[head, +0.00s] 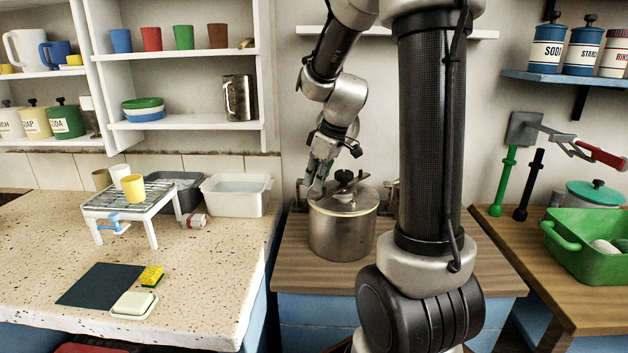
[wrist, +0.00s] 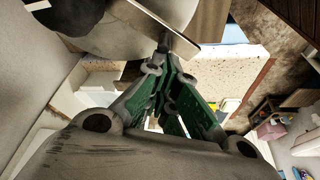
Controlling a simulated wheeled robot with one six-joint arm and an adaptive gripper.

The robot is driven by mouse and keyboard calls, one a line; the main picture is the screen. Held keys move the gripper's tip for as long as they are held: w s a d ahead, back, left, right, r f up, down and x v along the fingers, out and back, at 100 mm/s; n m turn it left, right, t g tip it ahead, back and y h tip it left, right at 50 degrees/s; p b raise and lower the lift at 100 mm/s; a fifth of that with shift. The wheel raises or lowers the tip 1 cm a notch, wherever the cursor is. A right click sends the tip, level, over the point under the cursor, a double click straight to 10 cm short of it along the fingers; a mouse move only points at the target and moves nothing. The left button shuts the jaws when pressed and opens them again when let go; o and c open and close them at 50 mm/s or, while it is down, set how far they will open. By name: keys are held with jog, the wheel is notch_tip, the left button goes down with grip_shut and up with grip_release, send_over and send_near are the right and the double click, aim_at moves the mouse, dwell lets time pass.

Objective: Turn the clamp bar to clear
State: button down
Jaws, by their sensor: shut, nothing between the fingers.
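A steel pot (head: 342,228) with a steel lid (head: 358,200) stands on the wooden counter right of centre in the head view. The clamp bar (head: 352,186) lies across the top of the lid, beside a black knob (head: 345,176). My gripper (head: 316,190) is shut and empty, pointing down at the lid's left edge. In the wrist view the shut green fingers of my gripper (wrist: 165,75) come close to the end of the pale clamp bar (wrist: 160,20); I cannot tell if they touch. The lid (wrist: 110,40) fills the upper left there, with the dark knob (wrist: 85,18).
A speckled worktop on the left carries a rack (head: 130,200) with cups, a white basin (head: 236,194), a sponge and a soap dish. A green tub (head: 590,245) stands on the right counter. A shelf (head: 185,125) hangs behind. My column blocks the view right of the pot.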

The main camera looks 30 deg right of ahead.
dwell(0.3)
notch_tip(320, 180, up, 9)
jog(key=s+a+m+h, duration=0.1)
jog(key=s+a+m, duration=0.1)
jog(key=s, duration=0.9)
jog(key=s+a+m+t+h, duration=0.1)
jog(key=s+m, duration=0.3)
jog(key=s, duration=0.7)
jog(key=shift+a+f+m, duration=0.3)
jog(key=shift+a+f, duration=0.1)
jog(key=shift+a, duration=0.15)
